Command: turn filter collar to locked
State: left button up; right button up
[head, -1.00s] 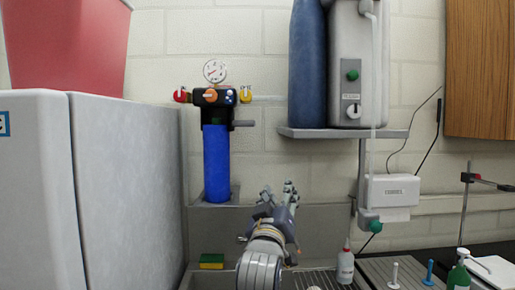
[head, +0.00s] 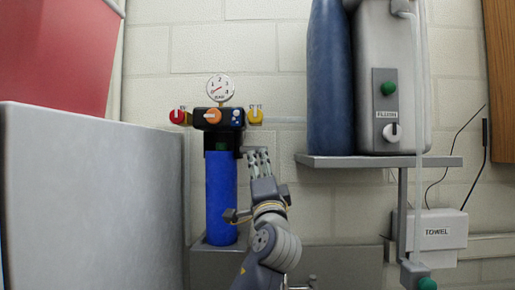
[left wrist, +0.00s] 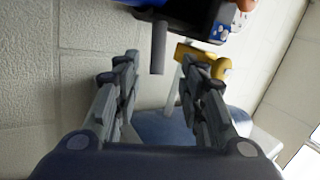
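The filter unit hangs on the wall, with a blue canister (head: 221,200) upright under a black collar (head: 217,143). A short grey handle sticks out to the right of the collar, partly behind my fingertips in the head view; it shows plainly in the left wrist view as a grey handle (left wrist: 158,48). My left gripper (head: 257,160) is right of the canister, pointing up toward the handle. In the left wrist view its fingers (left wrist: 158,75) are spread apart and empty, with the handle's end ahead between them. Contact is not visible. My right gripper is out of view.
Above the collar are a gauge (head: 220,87), an orange knob (head: 212,116), a red valve (head: 178,116) and a yellow valve (head: 255,116). A shelf (head: 380,161) with a blue tank (head: 331,80) stands right. A grey cabinet (head: 90,190) stands left.

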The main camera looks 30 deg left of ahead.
aim_at(257, 152)
pick_arm(q)
jog(key=p+x, duration=0.2)
jog(key=x, duration=0.5)
jog(key=shift+w+a+p, duration=0.2)
jog(key=shift+p, duration=0.2)
jog(key=shift+w+a+r, duration=0.2)
jog(key=shift+w+r, duration=0.05)
jog(key=shift+r, duration=0.05)
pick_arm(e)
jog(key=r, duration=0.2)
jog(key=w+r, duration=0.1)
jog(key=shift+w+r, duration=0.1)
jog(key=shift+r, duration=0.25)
pick_arm(q)
jog(key=shift+w, duration=0.1)
jog(key=shift+a, duration=0.1)
jog(key=shift+c, duration=0.9)
grip_shut()
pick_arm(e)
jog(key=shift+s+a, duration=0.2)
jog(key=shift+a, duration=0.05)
